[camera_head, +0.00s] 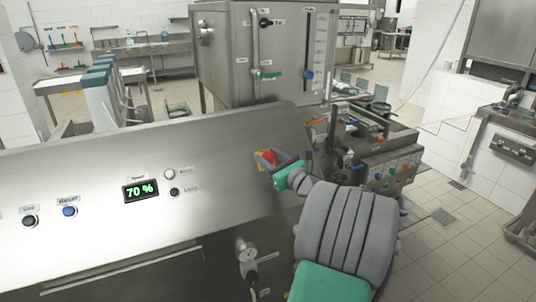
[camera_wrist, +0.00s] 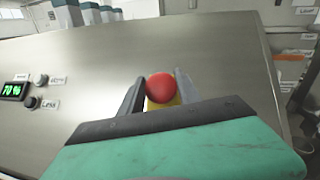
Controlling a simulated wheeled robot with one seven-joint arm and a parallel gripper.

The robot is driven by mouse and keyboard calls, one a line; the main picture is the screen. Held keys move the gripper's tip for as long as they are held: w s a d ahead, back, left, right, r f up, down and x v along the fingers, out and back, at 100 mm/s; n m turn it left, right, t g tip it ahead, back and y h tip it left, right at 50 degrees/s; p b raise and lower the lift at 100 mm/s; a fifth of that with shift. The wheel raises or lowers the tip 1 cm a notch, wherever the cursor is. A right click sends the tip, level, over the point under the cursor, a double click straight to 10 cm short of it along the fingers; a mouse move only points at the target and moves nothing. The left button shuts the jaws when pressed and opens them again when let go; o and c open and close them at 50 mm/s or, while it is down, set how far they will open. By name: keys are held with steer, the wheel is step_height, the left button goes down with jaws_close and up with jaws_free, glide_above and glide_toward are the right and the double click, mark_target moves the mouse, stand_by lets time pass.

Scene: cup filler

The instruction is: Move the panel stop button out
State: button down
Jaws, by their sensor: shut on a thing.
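The panel stop button is a red round knob on a yellow base, on the sloped steel panel (camera_head: 100,165). In the head view the red button (camera_head: 268,156) shows near the panel's right end. In the wrist view the red button (camera_wrist: 161,88) sits between the two fingers, with the yellow base (camera_wrist: 165,104) partly showing below it. My gripper (camera_head: 266,161) is at the button, and its fingers (camera_wrist: 161,85) are shut on it from left and right. The green gripper body hides the lower part of the base.
A lit display reading 70 % (camera_head: 141,190) and two small knobs (camera_head: 172,183) are left of the button. A blue button (camera_head: 69,211) and a dark button (camera_head: 30,221) are at far left. A steel tank (camera_head: 225,50) stands behind. Machinery with a button box (camera_head: 390,172) is at right.

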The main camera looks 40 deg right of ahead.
steer(key=shift+r, duration=0.1)
steer(key=c, duration=1.2)
jaws_free()
steer(key=shift+s, duration=0.1)
steer(key=shift+c, duration=0.2)
steer(key=shift+o, duration=0.8)
steer(key=shift+s+r, duration=0.1)
steer(key=shift+o, duration=1.2)
steer(key=s+a+b, duration=0.1)
steer(key=s, duration=0.6)
steer(key=shift+s+b, duration=0.35)
steer(key=shift+b, duration=0.05)
